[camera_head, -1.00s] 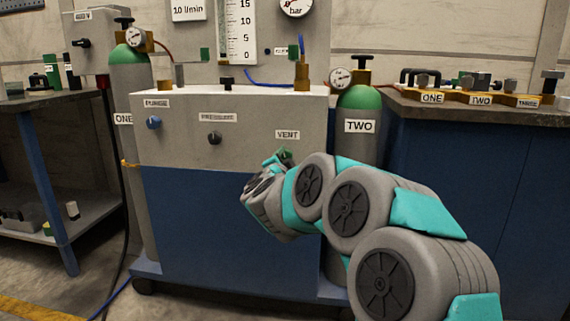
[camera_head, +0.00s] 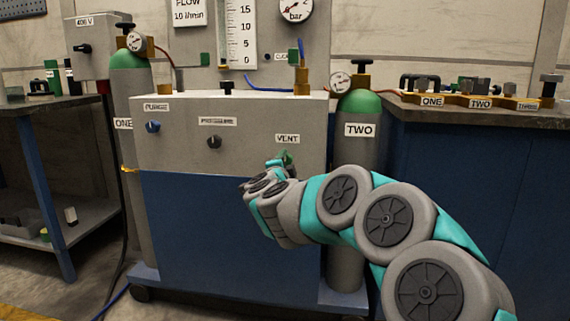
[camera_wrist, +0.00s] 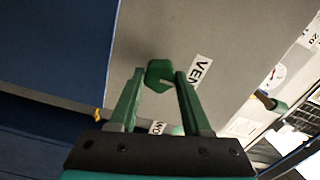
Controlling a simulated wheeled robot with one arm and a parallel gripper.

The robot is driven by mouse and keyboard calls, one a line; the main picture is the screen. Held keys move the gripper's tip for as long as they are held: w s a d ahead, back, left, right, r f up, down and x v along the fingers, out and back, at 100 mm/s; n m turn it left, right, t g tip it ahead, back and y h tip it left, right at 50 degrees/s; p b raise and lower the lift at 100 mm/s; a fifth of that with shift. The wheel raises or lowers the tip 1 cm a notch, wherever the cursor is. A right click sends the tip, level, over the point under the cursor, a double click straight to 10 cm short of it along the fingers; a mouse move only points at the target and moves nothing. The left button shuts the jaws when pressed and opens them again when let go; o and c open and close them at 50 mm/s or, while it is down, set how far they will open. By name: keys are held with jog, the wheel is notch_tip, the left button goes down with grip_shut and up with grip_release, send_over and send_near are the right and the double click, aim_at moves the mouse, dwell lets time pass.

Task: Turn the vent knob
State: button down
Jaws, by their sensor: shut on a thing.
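In the head view, my gripper (camera_head: 279,163) is at the panel just under the VENT label (camera_head: 287,139). The knob (camera_head: 288,156) is partly hidden there by the gripper.
The grey panel (camera_head: 180,183) also carries a blue purge knob (camera_head: 153,127) and a dark pressure knob (camera_head: 214,142). Green-topped cylinder TWO (camera_head: 359,150) stands close right of the panel. A workbench (camera_head: 470,117) is further right.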

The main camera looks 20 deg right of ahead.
jog(key=shift+f, duration=0.1)
jog(key=shift+c, duration=1.8)
grip_release()
jog(key=p+v, duration=0.1)
jog(key=v, duration=0.6)
jog(key=shift+s+a, duration=0.25)
jog(key=shift+s, duration=0.1)
